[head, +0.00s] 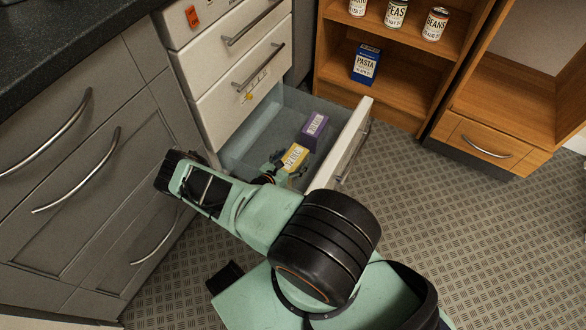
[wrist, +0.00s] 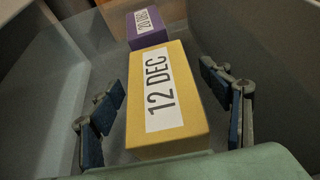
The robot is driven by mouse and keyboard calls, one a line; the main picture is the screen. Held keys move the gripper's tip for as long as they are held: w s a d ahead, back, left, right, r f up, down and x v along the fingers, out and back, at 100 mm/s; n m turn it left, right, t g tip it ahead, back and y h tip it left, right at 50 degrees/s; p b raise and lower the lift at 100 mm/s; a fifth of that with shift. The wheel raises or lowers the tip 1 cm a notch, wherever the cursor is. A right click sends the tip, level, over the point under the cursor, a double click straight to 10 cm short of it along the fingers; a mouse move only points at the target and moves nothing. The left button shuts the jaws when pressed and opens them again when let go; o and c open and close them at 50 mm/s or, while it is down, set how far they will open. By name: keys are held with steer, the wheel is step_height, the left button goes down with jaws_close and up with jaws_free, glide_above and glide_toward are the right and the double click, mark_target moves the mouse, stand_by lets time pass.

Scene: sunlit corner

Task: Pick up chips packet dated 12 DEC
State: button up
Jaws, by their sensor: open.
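The chips packet dated 12 DEC is a yellow box with a white label (wrist: 190,134). It lies in an open drawer and also shows in the head view (head: 295,156), partly hidden by my arm. My gripper (wrist: 168,115) is open, with one finger on each side of the yellow box and a gap on both sides. In the head view my gripper (head: 272,170) is down inside the drawer, mostly hidden by my arm.
A purple box labelled 20 DEC (wrist: 146,26) lies just beyond the yellow one in the same drawer (head: 352,140). A wooden shelf (head: 395,85) with cans and a blue PASTA box (head: 366,64) stands behind. Grey cabinets (head: 75,150) stand at left.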

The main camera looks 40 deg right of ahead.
steer(key=shift+c, duration=0.6)
jaws_close()
steer(key=shift+r, duration=0.15)
